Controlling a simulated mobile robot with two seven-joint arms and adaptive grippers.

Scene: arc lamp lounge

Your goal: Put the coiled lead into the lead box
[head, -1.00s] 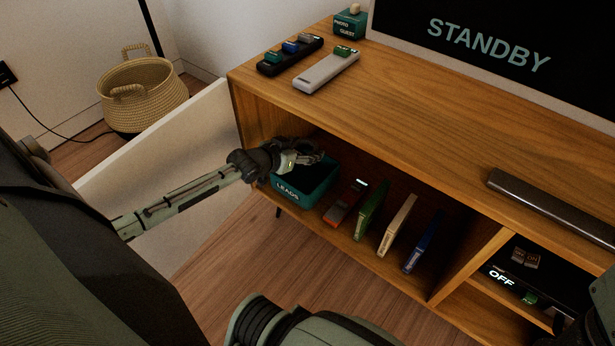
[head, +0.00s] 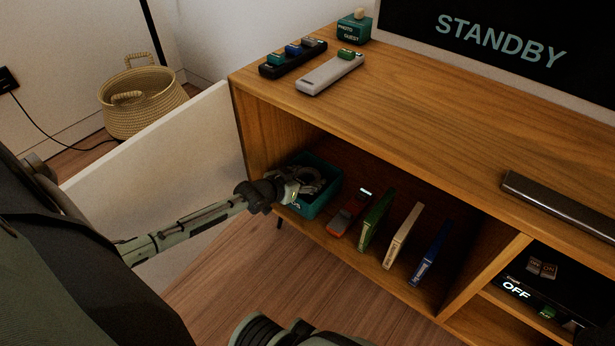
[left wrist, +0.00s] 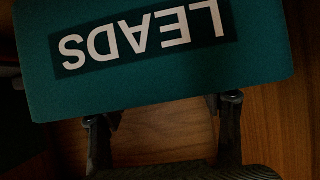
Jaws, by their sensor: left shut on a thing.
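The lead box (head: 322,207) is a teal open bin at the left end of the cabinet's lower shelf. Its LEADS label (left wrist: 145,40) shows upside down in the left wrist view. My left gripper (head: 303,188) reaches over the box's front wall, its fingers at the rim, and covers much of the label in the head view. It is shut on the coiled lead (head: 312,178), a dark looped shape at the box opening. The lead is hard to separate from the dark fingers, and I cannot tell whether it touches the box floor. My right gripper is out of view.
A red-and-grey device (head: 349,212) and green (head: 377,219), cream (head: 402,236) and blue (head: 430,253) cases stand right of the box. The cabinet top (head: 420,120) overhangs the shelf. A white panel (head: 150,150) stands left of my arm.

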